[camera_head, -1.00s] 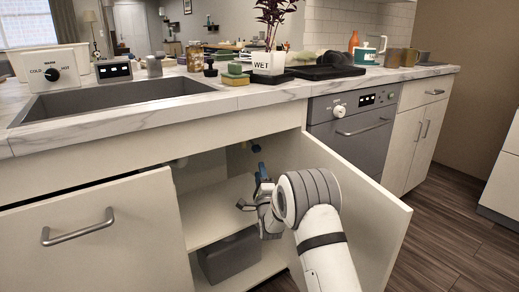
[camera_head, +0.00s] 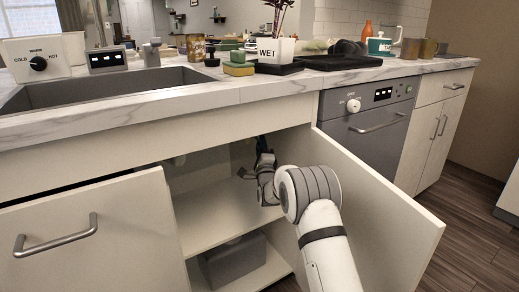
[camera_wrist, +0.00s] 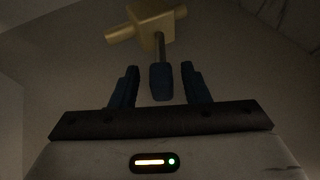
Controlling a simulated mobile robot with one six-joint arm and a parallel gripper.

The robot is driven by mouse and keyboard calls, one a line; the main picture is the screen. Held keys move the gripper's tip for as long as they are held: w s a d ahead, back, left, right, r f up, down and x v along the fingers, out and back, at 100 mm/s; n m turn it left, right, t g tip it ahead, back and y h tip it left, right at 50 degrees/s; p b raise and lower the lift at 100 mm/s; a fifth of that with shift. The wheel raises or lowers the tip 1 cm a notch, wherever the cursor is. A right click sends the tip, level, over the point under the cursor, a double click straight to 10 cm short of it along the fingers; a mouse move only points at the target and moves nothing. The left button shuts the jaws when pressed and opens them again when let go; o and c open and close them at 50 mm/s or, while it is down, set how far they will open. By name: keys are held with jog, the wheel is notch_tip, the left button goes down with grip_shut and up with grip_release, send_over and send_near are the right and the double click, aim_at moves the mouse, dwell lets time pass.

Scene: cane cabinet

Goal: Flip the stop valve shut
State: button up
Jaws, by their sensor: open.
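The stop valve (camera_wrist: 152,24) has a brass-coloured body and shows at the top of the wrist view. Its blue handle (camera_wrist: 161,83) hangs from a thin stem toward my gripper. My gripper (camera_wrist: 160,80) is open, with one dark blue finger on each side of the handle. Gaps show between the handle and both fingers, though depth is hard to judge. In the head view my gripper (camera_head: 264,148) is inside the open cabinet, high above the shelf. The valve is mostly hidden behind it there.
The open cabinet door (camera_head: 375,190) stands right of my arm, and the left door (camera_head: 90,240) is partly open. A shelf (camera_head: 215,212) lies below my gripper, with a grey box (camera_head: 232,262) under it. The countertop (camera_head: 200,105) overhangs above.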

jog(key=shift+w+r, duration=0.2)
jog(key=shift+w, duration=0.1)
jog(key=shift+c, duration=0.4)
grip_shut()
